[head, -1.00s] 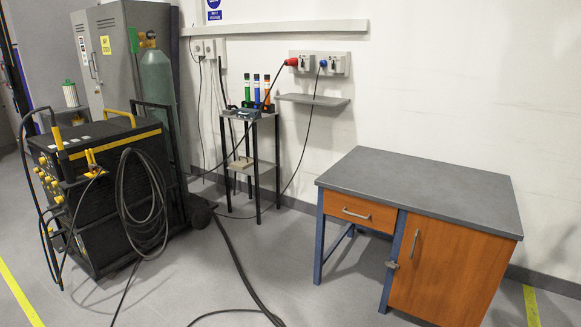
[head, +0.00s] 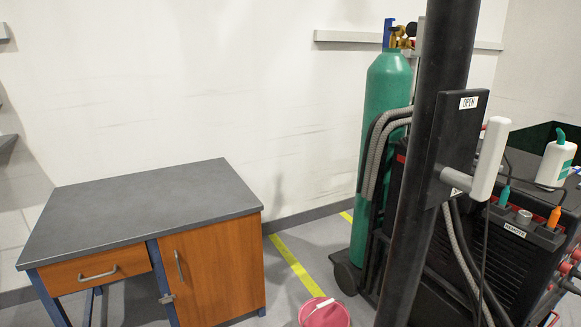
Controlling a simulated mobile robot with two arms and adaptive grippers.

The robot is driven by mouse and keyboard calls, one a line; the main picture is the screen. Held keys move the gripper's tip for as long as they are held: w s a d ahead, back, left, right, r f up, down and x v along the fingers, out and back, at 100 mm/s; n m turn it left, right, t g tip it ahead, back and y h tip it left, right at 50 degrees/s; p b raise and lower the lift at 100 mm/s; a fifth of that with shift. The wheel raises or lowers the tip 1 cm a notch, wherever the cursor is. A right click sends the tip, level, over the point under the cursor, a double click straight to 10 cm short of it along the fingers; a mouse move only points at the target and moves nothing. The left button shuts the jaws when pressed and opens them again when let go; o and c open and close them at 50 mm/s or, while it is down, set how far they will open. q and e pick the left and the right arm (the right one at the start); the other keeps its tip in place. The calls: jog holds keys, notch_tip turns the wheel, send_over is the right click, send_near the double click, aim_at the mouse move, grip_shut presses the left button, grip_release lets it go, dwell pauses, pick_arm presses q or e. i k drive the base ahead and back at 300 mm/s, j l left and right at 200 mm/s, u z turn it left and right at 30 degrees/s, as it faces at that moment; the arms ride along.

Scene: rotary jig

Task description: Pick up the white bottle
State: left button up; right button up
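A white bottle (head: 553,165) with a green cap and a green label band stands on top of the black machine at the right of the head view. It looks upright with a slight tilt in the picture. Neither of my grippers shows in the head view.
A dark column (head: 428,165) with a white handle (head: 490,158) stands left of the bottle. A green gas cylinder (head: 385,120) is behind it. The black machine (head: 490,262) carries cables. A pink bucket (head: 325,315) is on the floor. A grey-topped desk (head: 140,205) stands left.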

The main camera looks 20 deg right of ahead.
aim_at(558, 156)
jog(key=i+j+z, duration=0.1)
jog(key=z, duration=0.3)
jog(key=i+j+z, duration=0.1)
jog(key=z, duration=0.3)
jog(key=j+z, duration=0.4)
jog(key=i+j+z, duration=0.1)
jog(key=z, duration=0.3)
jog(key=j+z, duration=0.8)
jog(key=j, duration=0.15)
jog(key=j+z, duration=0.45)
jog(key=j, duration=0.15)
jog(key=j+z, duration=0.4)
jog(key=j, duration=0.15)
jog(key=k, duration=0.05)
